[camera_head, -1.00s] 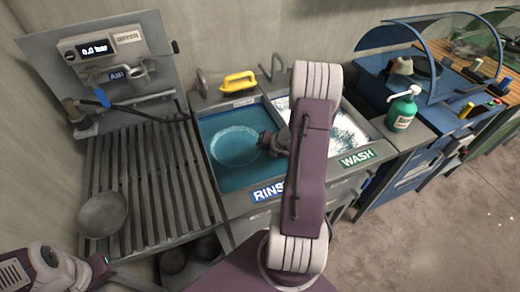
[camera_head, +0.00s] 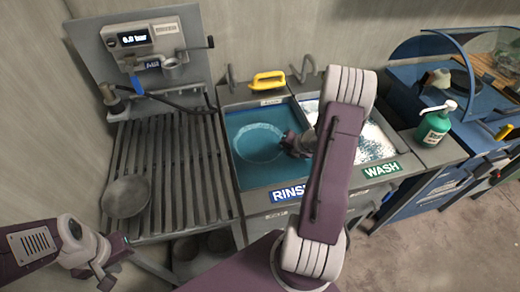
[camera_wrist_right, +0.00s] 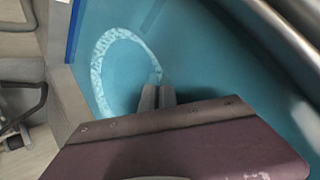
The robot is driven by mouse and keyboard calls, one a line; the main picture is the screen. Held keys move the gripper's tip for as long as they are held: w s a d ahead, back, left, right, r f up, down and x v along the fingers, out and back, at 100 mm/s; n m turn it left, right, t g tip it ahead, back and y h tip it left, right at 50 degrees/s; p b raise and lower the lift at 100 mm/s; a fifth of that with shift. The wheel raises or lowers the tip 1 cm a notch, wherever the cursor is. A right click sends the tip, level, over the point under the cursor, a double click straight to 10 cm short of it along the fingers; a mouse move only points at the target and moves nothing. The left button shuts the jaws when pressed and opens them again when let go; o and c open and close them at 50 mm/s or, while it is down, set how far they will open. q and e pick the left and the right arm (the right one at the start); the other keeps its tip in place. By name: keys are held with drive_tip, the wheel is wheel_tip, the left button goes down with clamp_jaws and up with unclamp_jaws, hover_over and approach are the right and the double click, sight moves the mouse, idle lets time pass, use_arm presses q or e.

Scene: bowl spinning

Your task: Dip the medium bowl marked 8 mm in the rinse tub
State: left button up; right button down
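The rinse tub (camera_head: 237,178) holds blue-green water. A pale ring outlines a round bowl (camera_head: 259,144) in the water; the ring also shows in the right wrist view (camera_wrist_right: 101,62). Its body is tinted by the water, and no 8 mm mark is readable. My right gripper (camera_head: 287,141) reaches into the tub at the right edge of the ring. In the wrist view its fingers (camera_wrist_right: 157,97) are close together at the bowl's rim. My left gripper (camera_head: 113,261) is empty, its fingers apart, at the lower left, below the slatted rack.
A grey bowl (camera_head: 127,196) lies on the slatted rack (camera_head: 175,170). A yellow-handled brush (camera_head: 268,81) sits behind the rinse tub. The foamy wash tub (camera_head: 375,143) is to the right, partly behind my right arm. A green pump bottle (camera_head: 434,127) stands beyond it.

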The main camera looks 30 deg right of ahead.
drive_tip(key=shift+s+a, duration=0.1)
drive_tip(key=shift+s, duration=0.2)
drive_tip(key=shift+w+d, duration=0.2)
drive_tip(key=shift+w, duration=0.4)
drive_tip(key=shift+s, duration=0.15)
drive_tip(key=shift+s+a, duration=0.2)
drive_tip(key=shift+s, duration=0.25)
drive_tip(key=shift+w, duration=0.15)
